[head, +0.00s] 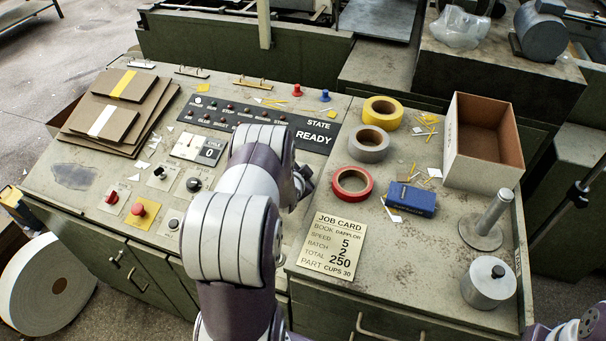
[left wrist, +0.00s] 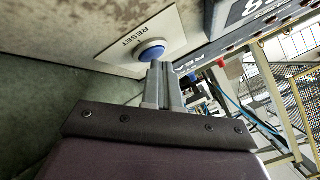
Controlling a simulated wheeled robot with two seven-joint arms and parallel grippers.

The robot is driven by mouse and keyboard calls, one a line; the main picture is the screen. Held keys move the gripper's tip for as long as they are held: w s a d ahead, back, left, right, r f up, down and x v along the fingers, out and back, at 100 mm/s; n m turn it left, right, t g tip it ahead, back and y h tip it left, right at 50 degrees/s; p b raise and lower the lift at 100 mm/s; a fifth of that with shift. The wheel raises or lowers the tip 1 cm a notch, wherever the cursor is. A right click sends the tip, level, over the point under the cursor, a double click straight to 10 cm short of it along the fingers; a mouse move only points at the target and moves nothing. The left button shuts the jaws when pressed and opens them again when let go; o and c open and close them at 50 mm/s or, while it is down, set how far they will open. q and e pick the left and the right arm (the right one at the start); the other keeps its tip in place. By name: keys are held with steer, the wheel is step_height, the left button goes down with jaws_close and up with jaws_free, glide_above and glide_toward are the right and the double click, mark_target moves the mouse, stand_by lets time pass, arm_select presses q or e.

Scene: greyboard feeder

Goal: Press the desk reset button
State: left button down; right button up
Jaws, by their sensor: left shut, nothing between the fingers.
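The desk reset button is a blue round button (left wrist: 152,48) on a white plate marked RESET (left wrist: 125,42) in the left wrist view. My left gripper (left wrist: 160,68) is shut and empty, its fingertips right at the lower edge of the button. They overlap it in the picture; I cannot tell whether they touch or press it. In the head view my left arm covers this part of the desk, so the button is hidden there. The state panel (head: 318,138) reads READY. My right gripper is out of view.
A red mushroom button (head: 139,210) on a yellow plate and black knobs lie left of my arm. The job card (head: 332,246), tape rolls (head: 352,182), a blue box (head: 411,199) and an open carton (head: 484,140) stand to the right. Cardboard sheets (head: 118,105) lie at the left.

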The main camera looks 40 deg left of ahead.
arm_select(q)
steer(key=shift+f, duration=0.15)
stand_by(0.4)
steer(key=shift+s+r+p, duration=0.2)
steer(key=shift+r+p, duration=0.45)
steer(key=shift+r, duration=0.2)
steer(key=r+p, duration=0.3)
steer(key=s+r+p, duration=0.1)
steer(key=r, duration=0.1)
steer(key=shift+s+d, duration=0.1)
steer(key=shift+d, duration=0.15)
steer(key=shift+f, duration=0.1)
stand_by(0.3)
